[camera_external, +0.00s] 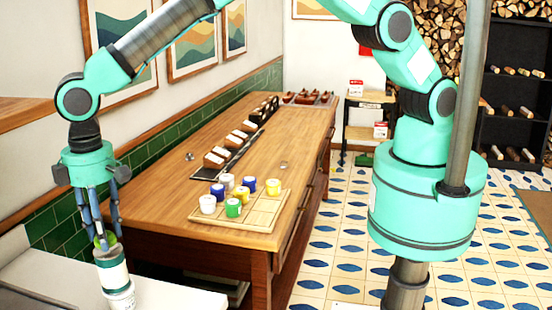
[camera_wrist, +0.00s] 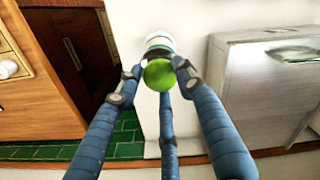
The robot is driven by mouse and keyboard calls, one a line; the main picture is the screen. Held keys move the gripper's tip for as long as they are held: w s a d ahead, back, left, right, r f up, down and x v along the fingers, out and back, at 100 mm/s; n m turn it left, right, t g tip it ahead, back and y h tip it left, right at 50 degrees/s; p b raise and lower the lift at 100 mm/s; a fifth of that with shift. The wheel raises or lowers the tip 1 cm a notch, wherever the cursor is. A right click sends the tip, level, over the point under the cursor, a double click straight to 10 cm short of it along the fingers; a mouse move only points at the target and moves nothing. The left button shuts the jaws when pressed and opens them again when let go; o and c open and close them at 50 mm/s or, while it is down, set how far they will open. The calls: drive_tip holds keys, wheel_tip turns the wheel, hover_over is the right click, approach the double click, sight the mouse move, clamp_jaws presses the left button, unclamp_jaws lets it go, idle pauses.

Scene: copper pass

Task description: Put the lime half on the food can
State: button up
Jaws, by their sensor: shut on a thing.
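The lime half (camera_external: 105,242) is bright green and sits between the fingertips of my gripper (camera_external: 101,238) at the lower left. The wrist view shows its rounded green side (camera_wrist: 159,75) between my blue fingers (camera_wrist: 157,80), which are shut on it. Directly below it in the outside view stands a food can (camera_external: 112,270), white with a dark green band. The can's pale top part shows just beyond the lime in the wrist view (camera_wrist: 158,42). The lime is at the can's top; I cannot tell whether they touch.
A wooden counter (camera_external: 160,205) stands to the right, with a wooden tray (camera_external: 262,214) of several small paint-like pots. A tiled wall (camera_external: 60,228) is close behind.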

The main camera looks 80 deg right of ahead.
drive_tip(key=shift+f, duration=0.7)
drive_tip(key=shift+f, duration=0.15)
drive_tip(key=o, duration=0.7)
drive_tip(key=shift+o, duration=0.2)
wheel_tip(320, 180, up, 12)
drive_tip(key=b, duration=0.1)
idle(0.5)
